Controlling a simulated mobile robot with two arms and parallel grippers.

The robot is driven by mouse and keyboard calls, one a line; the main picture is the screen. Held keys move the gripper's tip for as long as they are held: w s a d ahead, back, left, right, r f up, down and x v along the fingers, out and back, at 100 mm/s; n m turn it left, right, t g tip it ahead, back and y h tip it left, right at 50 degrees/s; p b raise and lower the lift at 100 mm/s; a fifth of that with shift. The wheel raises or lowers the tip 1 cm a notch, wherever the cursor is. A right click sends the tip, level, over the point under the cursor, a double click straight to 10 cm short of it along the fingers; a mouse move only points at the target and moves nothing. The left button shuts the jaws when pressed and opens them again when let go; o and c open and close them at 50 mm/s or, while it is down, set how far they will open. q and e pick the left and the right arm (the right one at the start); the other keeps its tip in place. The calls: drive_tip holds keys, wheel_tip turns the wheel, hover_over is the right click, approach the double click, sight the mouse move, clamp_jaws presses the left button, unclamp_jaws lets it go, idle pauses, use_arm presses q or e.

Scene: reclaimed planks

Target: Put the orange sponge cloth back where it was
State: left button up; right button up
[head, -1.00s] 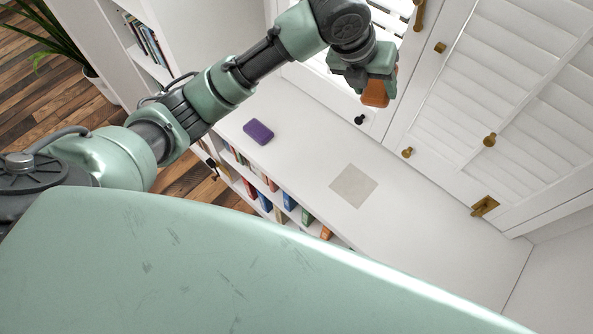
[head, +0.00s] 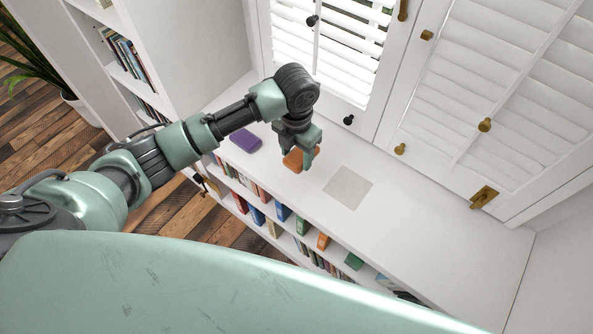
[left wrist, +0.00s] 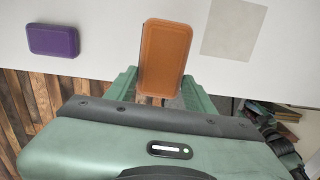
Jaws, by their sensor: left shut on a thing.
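The orange sponge cloth (head: 293,160) is held between the fingers of my left gripper (head: 299,160), over the white shelf top (head: 420,225). In the left wrist view the orange cloth (left wrist: 165,55) sits between the two green fingers (left wrist: 160,90). The gripper is shut on it. I cannot tell whether the cloth touches the shelf top. A beige square patch (head: 347,187) lies on the shelf top just right of the gripper and also shows in the left wrist view (left wrist: 233,28). My right gripper is not in view.
A purple sponge-like block (head: 245,140) lies on the shelf top left of the gripper; it also shows in the left wrist view (left wrist: 53,40). Books (head: 283,212) fill the shelves below the front edge. White shutters (head: 480,100) stand behind. The shelf top's right part is clear.

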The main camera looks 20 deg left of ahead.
sight(294, 159)
use_arm(q)
drive_tip(key=f, duration=0.4)
drive_tip(key=shift+s+a+f, duration=0.2)
drive_tip(key=shift+a+f, duration=0.05)
drive_tip(key=shift+f, duration=0.05)
drive_tip(key=shift+w+d+f, duration=0.15)
drive_tip(key=shift+f, duration=1)
drive_tip(key=shift+w+d+f, duration=0.1)
drive_tip(key=shift+w+f, duration=0.05)
drive_tip(key=shift+f, duration=1)
drive_tip(key=o, duration=1.2)
drive_tip(key=shift+s, duration=0.1)
wheel_tip(294, 159, up, 12)
drive_tip(key=shift+f, duration=0.15)
drive_tip(key=shift+r, duration=0.2)
